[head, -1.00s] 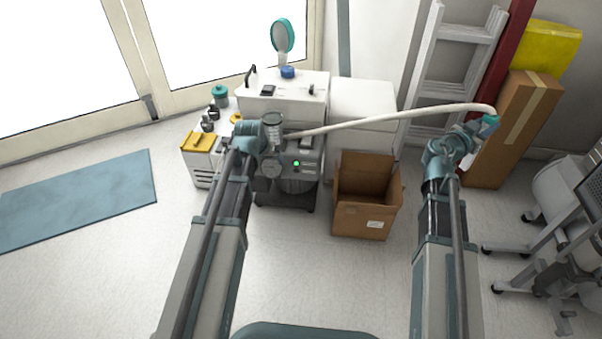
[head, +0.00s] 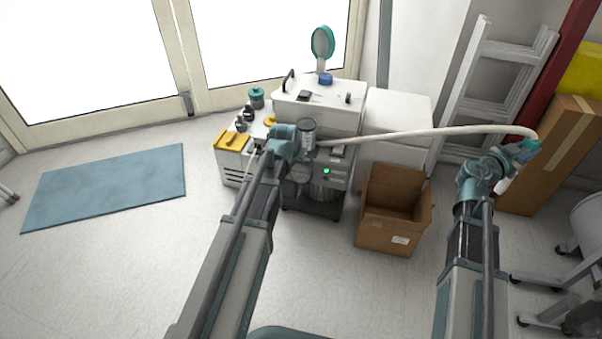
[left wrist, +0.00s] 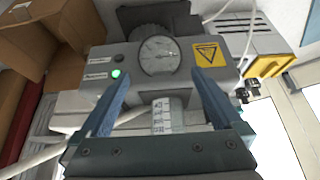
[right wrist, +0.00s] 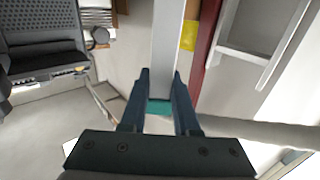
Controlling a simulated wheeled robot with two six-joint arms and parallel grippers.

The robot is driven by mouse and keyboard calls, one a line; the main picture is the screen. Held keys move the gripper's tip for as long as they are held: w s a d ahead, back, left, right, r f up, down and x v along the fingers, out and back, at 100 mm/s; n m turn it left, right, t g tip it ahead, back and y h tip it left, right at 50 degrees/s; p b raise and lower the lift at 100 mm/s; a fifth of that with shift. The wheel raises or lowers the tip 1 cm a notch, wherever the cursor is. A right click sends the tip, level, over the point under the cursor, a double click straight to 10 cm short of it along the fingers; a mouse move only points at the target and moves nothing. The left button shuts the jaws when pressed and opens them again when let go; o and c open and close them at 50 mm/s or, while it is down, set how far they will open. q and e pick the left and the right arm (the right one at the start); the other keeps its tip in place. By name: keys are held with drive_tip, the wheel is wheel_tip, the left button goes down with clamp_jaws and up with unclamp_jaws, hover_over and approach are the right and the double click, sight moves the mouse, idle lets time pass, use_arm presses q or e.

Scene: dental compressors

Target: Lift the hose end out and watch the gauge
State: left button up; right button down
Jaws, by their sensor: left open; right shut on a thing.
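The compressor unit (head: 322,172) stands at centre with a green light lit. Its round dial gauge (left wrist: 159,55) faces the left wrist camera; its needle is too small to read surely. A clear graduated cylinder (head: 307,133) stands at the unit's front and shows between the left fingers in the left wrist view (left wrist: 166,115). My left gripper (head: 285,140) is open close to the unit, its fingers (left wrist: 160,74) apart and empty. My right gripper (head: 512,155) is shut on the teal and white hose end (head: 522,150), held up at the right. The pale hose (head: 430,133) runs from there back to the unit.
An open cardboard box (head: 393,210) stands on the floor right of the unit. A white ladder (head: 495,85), red post and tall carton (head: 550,150) are behind the right gripper. A wheeled chair stands at far right. The floor around the blue mat (head: 105,185) is clear.

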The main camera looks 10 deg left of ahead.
wheel_tip(320, 180, up, 9)
drive_tip(key=p, duration=0.9)
use_arm(q)
drive_tip(key=v, duration=1)
use_arm(e)
drive_tip(key=shift+f, duration=0.1)
drive_tip(key=shift+d, duration=0.1)
use_arm(q)
drive_tip(key=s+d+f+m+g+y, duration=0.1)
drive_tip(key=s+d+g, duration=0.1)
drive_tip(key=s+d, duration=0.35)
drive_tip(key=s+d+m+g, duration=0.1)
drive_tip(key=s+d+g, duration=0.15)
drive_tip(key=s, duration=0.65)
drive_tip(key=s+d+f+m+g+y, duration=0.1)
drive_tip(key=s+d+m+g, duration=0.1)
drive_tip(key=s+d, duration=0.4)
wheel_tip(320, 180, up, 38)
drive_tip(key=a+p, duration=0.1)
drive_tip(key=p, duration=3.7)
drive_tip(key=shift+s+n+h, duration=0.3)
drive_tip(key=shift+s, duration=0.2)
use_arm(e)
wheel_tip(320, 180, up, 38)
drive_tip(key=shift+r, duration=0.2)
use_arm(q)
drive_tip(key=shift+f+t, duration=0.15)
drive_tip(key=shift+t, duration=0.1)
drive_tip(key=shift+c, duration=0.3)
